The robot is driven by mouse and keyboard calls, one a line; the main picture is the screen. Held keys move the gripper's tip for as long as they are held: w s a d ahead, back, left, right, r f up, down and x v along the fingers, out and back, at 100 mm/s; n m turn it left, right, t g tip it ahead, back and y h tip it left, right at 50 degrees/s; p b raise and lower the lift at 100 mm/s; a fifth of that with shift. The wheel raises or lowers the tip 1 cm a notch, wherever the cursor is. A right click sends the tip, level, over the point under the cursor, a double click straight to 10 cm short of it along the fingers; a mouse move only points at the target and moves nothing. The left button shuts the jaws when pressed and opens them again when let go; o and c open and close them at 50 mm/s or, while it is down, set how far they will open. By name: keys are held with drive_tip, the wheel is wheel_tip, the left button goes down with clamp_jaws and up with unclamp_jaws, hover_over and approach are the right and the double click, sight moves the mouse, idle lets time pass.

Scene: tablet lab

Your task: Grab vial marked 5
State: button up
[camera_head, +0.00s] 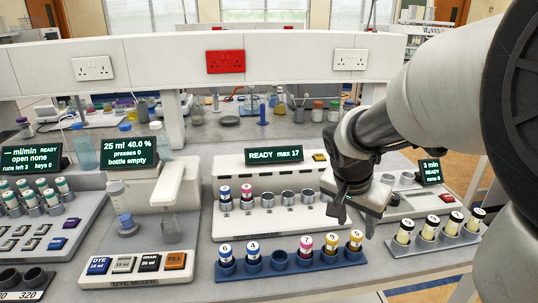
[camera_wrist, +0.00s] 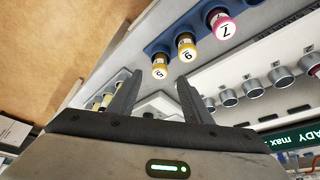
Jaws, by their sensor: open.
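A blue rack (camera_head: 280,267) at the front of the bench holds several upright vials. Two have blue bands at its left; a pink-banded vial marked 7 (camera_head: 305,246) and two yellow-banded vials stand at its right. The digits on the middle yellow vial (camera_head: 331,244) and the end yellow vial (camera_head: 356,240) are too small to read surely, so I cannot tell which vial is 5. My gripper (camera_head: 346,207) is open and empty, above and behind the rack's right end. In the wrist view, the end yellow vial (camera_wrist: 160,66) shows beyond and between my open fingers (camera_wrist: 158,82).
A white station reading "READY max 17" (camera_head: 272,155) stands behind the rack with two vials and several empty holders. Another rack of black-topped vials (camera_head: 428,229) stands at the right. A dye mixer (camera_head: 140,263) stands left. Some bench between the stations is clear.

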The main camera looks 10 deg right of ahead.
sight(357, 234)
drive_tip(key=b+x, duration=0.1)
drive_tip(key=x, duration=0.5)
drive_tip(key=shift+w+d+f, duration=0.1)
drive_tip(key=shift+d+f, duration=0.1)
drive_tip(key=c, duration=1.1)
